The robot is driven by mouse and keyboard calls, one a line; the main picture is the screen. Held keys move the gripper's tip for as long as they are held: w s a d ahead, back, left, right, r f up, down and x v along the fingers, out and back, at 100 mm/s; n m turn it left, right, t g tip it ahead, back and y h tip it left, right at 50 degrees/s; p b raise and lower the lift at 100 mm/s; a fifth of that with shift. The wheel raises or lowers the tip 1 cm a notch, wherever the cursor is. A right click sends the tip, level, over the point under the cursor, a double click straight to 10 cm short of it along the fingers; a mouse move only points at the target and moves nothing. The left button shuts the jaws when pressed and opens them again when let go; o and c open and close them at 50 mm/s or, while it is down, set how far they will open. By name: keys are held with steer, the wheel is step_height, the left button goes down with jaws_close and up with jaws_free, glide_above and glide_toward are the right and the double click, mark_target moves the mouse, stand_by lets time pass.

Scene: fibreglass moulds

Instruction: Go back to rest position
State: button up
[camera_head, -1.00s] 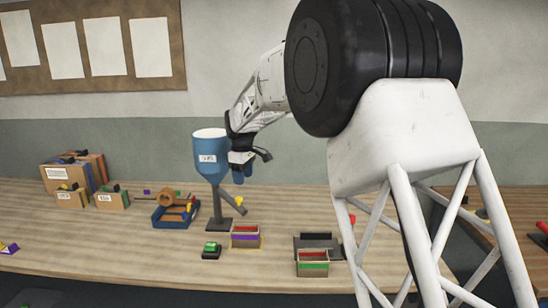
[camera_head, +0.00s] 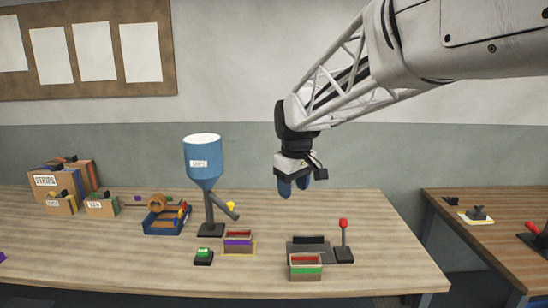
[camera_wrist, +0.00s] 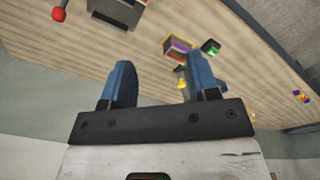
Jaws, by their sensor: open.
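My gripper (camera_head: 294,186) hangs above the back of the wooden table (camera_head: 370,240), to the right of the blue hopper, with its blue fingers pointing down. In the wrist view my gripper (camera_wrist: 153,85) has its two blue fingers spread apart with nothing between them. It touches nothing on the table.
A blue hopper (camera_head: 203,158) on a dark stand is left of my gripper. Below are a purple-banded box (camera_head: 238,242), a green-banded box (camera_head: 305,268), a red-knobbed lever (camera_head: 343,240) and a green button (camera_head: 203,256). A blue tray (camera_head: 160,226) and cardboard boxes stand left. The table's right end is clear.

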steer(key=s+d+f+m, duration=0.2)
steer(key=s+d, duration=0.2)
steer(key=s, duration=0.7)
steer(key=s+d+f+m+t, duration=0.1)
steer(key=s+d+f+m, duration=0.2)
steer(key=s, duration=0.8)
steer(key=s+d+f+m, duration=0.2)
steer(key=s+d, duration=0.4)
steer(key=s, duration=0.6)
steer(key=shift+d+f+m, duration=0.25)
steer(key=shift+f+m, duration=0.15)
steer(key=shift+m, duration=0.2)
